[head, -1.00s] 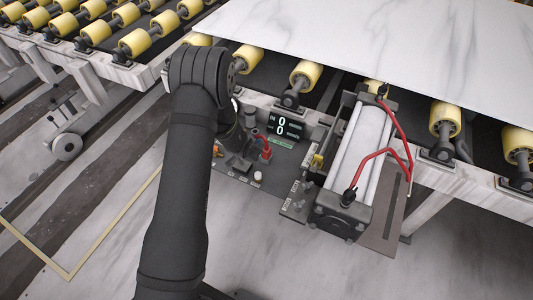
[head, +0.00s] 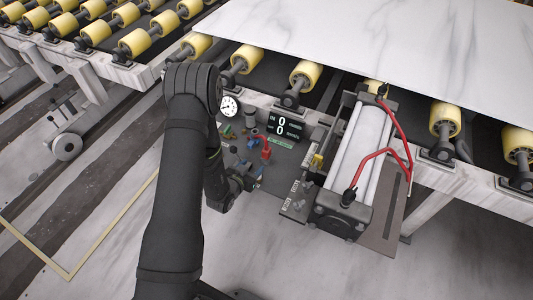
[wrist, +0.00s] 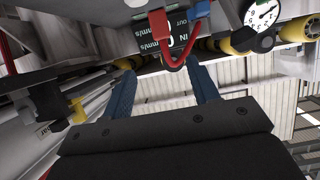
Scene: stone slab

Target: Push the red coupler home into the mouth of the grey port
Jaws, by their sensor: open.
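The red coupler (head: 266,153) stands on the dark panel below the black display, with a short red hose at it. In the wrist view a red block (wrist: 160,27), probably this coupler, shows at the top with a red hose looping down. My gripper (wrist: 163,73) is open, its two blue fingers apart with nothing between them. In the head view my gripper (head: 257,175) is small and partly hidden by my arm, just below the coupler and apart from it. I cannot make out the mouth of the grey port for certain.
The display (head: 286,125) and a round white gauge (head: 229,106) stand behind the coupler. A blue part (wrist: 201,9) is beside it in the wrist view. A large cylinder (head: 355,150) with red hoses stands to the right. Yellow rollers (head: 305,74) and a pale slab (head: 400,50) lie beyond.

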